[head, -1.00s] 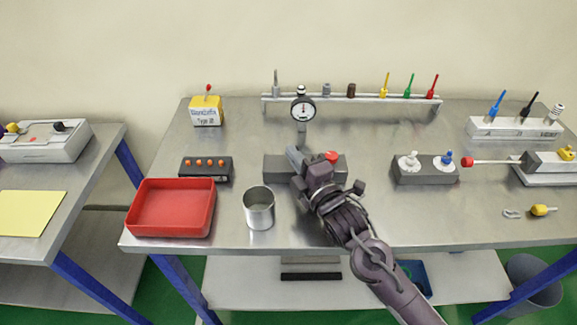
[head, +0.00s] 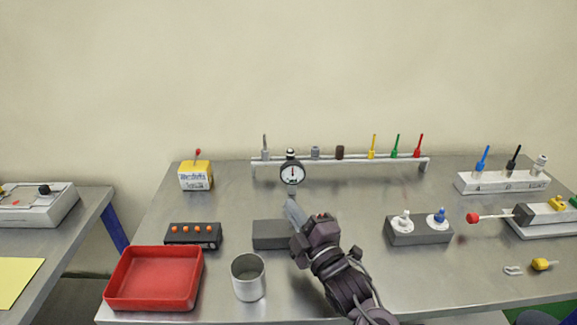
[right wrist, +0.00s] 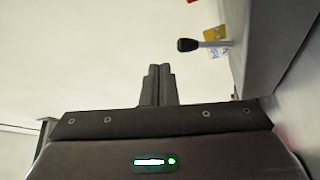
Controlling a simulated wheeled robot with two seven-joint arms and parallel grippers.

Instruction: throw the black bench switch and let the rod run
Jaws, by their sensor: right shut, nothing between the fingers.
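A white block (head: 462,184) at the back right carries a blue lever (head: 482,159), a black lever (head: 514,158) and a silver one. A red-tipped rod (head: 493,216) sticks out leftward from a grey and white unit at the right edge. My right gripper (head: 294,213) is shut and empty over a dark grey block (head: 268,235), hiding its right part. Its shut fingers (right wrist: 158,84) also show in the right wrist view, with a black-ended piece on a pale stem (right wrist: 205,44) apart from them. My left gripper is out of view.
A dial gauge (head: 292,173) stands behind the block, before a rail of coloured pegs. A metal cup (head: 248,278), a red tray (head: 112,280) and a box with orange buttons (head: 193,236) lie left. A grey block with two knobs (head: 419,231) stands right.

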